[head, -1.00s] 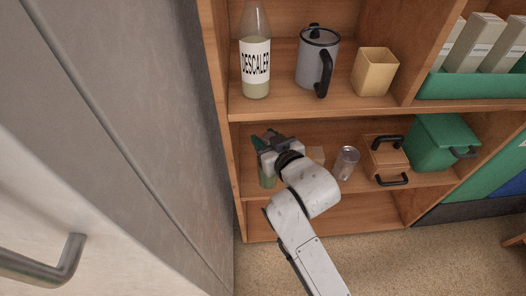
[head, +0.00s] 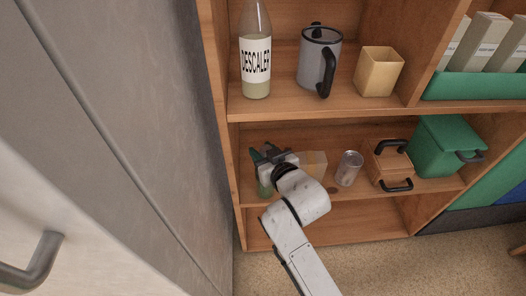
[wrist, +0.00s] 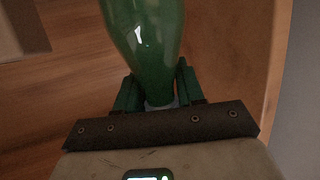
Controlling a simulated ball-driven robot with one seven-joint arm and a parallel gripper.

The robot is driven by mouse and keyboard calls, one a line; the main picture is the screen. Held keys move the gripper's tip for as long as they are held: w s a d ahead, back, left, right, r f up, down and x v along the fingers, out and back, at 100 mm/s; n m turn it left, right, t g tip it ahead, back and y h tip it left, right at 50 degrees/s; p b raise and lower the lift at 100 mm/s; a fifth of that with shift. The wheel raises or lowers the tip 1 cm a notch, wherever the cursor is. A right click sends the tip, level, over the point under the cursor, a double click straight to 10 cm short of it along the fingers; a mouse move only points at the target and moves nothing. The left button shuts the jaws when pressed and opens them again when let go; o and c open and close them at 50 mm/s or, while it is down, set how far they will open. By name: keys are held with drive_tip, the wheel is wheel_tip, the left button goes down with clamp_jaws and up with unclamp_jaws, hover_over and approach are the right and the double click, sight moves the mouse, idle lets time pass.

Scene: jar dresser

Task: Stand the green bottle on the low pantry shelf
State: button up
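The green bottle (head: 264,187) is at the left end of the low pantry shelf (head: 355,193), partly hidden by my gripper (head: 263,157). In the wrist view the bottle (wrist: 150,40) runs up out of the picture, its narrowing end between the two fingers of my gripper (wrist: 157,88). Both fingers appear to touch its sides, so the gripper looks shut on it. The bottle's lower end looks close to the shelf board; whether it touches cannot be made out.
A tan box (head: 315,162), a silver can (head: 348,168), a wooden box with black handles (head: 388,165) and a green bin (head: 440,147) stand to the right. Above are a descaler bottle (head: 255,60), grey jug (head: 319,60) and yellow cup (head: 379,72). A grey cabinet (head: 150,120) is close on the left.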

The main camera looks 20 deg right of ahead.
drive_tip(key=o, duration=0.4)
drive_tip(key=shift+r, duration=0.1)
drive_tip(key=shift+s+r, duration=0.15)
drive_tip(key=p+v, duration=0.3)
drive_tip(key=v, duration=0.8)
drive_tip(key=shift+s, duration=0.35)
drive_tip(key=shift+d, duration=0.1)
drive_tip(key=s+d+f+g, duration=0.2)
drive_tip(key=s+f+g, duration=0.2)
drive_tip(key=s, duration=0.4)
drive_tip(key=s+d+f+g, duration=0.3)
drive_tip(key=s+f+g, duration=0.1)
drive_tip(key=s, duration=0.4)
drive_tip(key=s+d+f+m+g+h, duration=0.1)
drive_tip(key=s+d+f+g, duration=0.2)
drive_tip(key=s+f+g, duration=0.2)
drive_tip(key=shift+s+d+f+g, duration=0.1)
drive_tip(key=shift+s+g, duration=0.05)
drive_tip(key=shift+s, duration=0.8)
drive_tip(key=shift+s+d+g, duration=0.1)
drive_tip(key=shift+s+g, duration=0.05)
drive_tip(key=shift+s, duration=0.8)
